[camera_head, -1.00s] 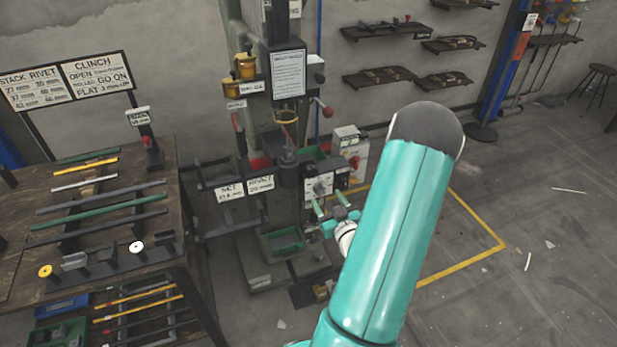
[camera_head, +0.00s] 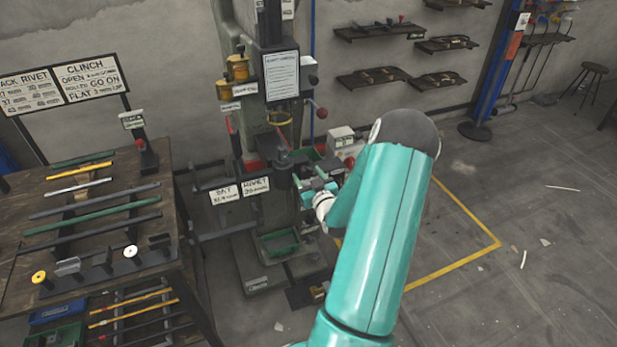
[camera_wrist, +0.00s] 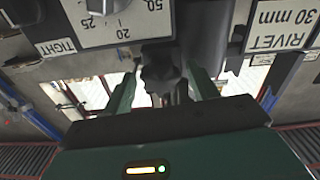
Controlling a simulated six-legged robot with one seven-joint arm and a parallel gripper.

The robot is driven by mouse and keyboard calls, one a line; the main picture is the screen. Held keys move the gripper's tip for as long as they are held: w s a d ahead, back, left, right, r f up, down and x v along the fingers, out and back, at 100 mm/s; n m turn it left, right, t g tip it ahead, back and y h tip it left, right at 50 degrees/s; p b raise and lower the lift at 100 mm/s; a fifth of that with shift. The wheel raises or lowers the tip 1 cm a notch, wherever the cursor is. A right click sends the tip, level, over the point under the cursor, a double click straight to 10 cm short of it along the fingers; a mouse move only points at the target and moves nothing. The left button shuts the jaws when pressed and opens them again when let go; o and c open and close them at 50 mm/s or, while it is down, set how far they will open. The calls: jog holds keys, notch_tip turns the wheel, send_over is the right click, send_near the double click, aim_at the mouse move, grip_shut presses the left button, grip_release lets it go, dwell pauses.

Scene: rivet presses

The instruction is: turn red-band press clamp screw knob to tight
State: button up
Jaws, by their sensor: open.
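The press (camera_head: 252,215) stands near the wall in the head view, with a patch of red at mid-height. My gripper (camera_head: 312,186) is at the front right of its clamp area, and my arm hides part of that side. In the wrist view, which is upside down, my gripper (camera_wrist: 163,88) is open. A dark lobed knob (camera_wrist: 160,72) sits between its two green fingers, with a gap visible on at least the left side. A label reading TIGHT (camera_wrist: 58,46) is to the left of the knob.
A dial plate (camera_wrist: 115,22) and a RIVET 30 mm label (camera_wrist: 283,25) are close around my gripper in the wrist view. A workbench with rods (camera_head: 95,215) stands left of the press. The floor at the right, around the yellow line (camera_head: 455,262), is mostly clear.

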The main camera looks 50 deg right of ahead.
jog(key=c, duration=1)
